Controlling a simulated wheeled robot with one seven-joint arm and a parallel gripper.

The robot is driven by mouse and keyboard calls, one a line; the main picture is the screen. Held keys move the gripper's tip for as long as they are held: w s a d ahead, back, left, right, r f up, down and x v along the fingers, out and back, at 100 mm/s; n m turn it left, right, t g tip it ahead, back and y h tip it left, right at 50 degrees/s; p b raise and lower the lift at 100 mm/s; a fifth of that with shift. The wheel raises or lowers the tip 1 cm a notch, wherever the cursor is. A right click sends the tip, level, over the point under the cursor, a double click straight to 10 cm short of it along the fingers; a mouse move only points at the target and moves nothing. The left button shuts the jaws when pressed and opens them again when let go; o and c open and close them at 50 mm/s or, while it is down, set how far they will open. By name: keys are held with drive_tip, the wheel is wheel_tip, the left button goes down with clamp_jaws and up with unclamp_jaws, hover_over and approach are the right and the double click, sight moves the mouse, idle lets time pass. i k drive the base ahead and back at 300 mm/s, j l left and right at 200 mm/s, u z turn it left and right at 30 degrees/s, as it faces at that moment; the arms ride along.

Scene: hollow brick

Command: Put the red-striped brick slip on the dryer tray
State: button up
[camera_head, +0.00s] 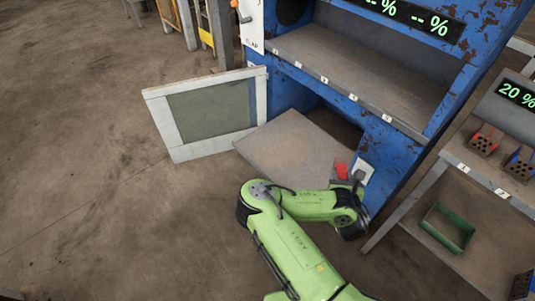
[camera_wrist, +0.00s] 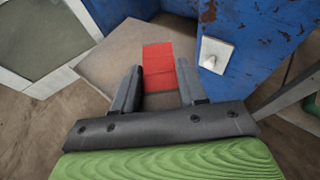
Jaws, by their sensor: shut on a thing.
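My gripper (camera_wrist: 159,78) is shut on the red-striped brick slip (camera_wrist: 158,66), whose red face shows between the two fingers in the wrist view. In the head view a small red patch of the slip (camera_head: 341,171) shows beside my gripper (camera_head: 350,182). The dryer tray (camera_head: 285,145) is a flat grey-brown plate sticking out of the lower opening of the blue dryer. It also shows in the wrist view (camera_wrist: 112,50), behind the slip. The slip is over or near the tray's right front corner; I cannot tell whether they touch.
The dryer's framed door (camera_head: 205,112) stands open left of the tray. The blue dryer wall (camera_head: 395,155) with a white plate (camera_head: 364,172) is close on the right. A shelf rack at right holds holed bricks (camera_head: 483,143) and a green bin (camera_head: 446,228). Most of the tray is clear.

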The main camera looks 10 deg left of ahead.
sight(289, 156)
drive_tip(key=i+j+u, duration=0.25)
drive_tip(key=u, duration=0.25)
drive_tip(key=i+j+u, duration=0.25)
drive_tip(key=u, duration=0.2)
drive_tip(key=i+u, duration=0.35)
drive_tip(key=u, duration=0.15)
